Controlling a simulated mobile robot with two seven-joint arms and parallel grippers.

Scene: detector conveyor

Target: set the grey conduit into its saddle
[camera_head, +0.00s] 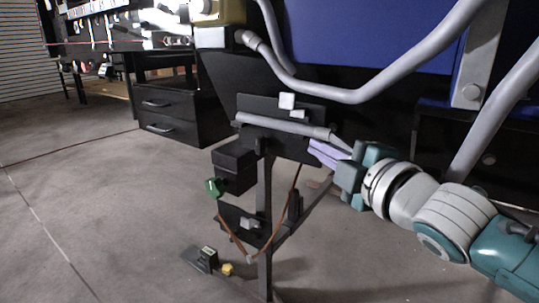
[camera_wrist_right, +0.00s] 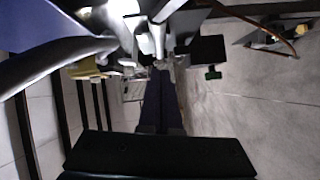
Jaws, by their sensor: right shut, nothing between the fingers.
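A short grey conduit (camera_head: 280,125) lies nearly level across the front of a black plate (camera_head: 262,104) on the stand, its right end slightly lower. I cannot make out the saddle clearly or whether the conduit is seated in it. My right gripper (camera_head: 314,148) comes from the right, its purple fingers shut and empty, with the tips just below the conduit's right end. I cannot tell whether they touch it. In the right wrist view the dark fingers reach up the middle toward pale parts that I cannot separate. My left gripper is not in view.
White blocks (camera_head: 287,101) sit on the plate above the conduit. Below hang a black box (camera_head: 234,168) with a green knob (camera_head: 213,187) and a brown cable (camera_head: 281,222). Thick grey pipes (camera_head: 400,70) pass above by a blue panel (camera_head: 365,35). Floor at left is free.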

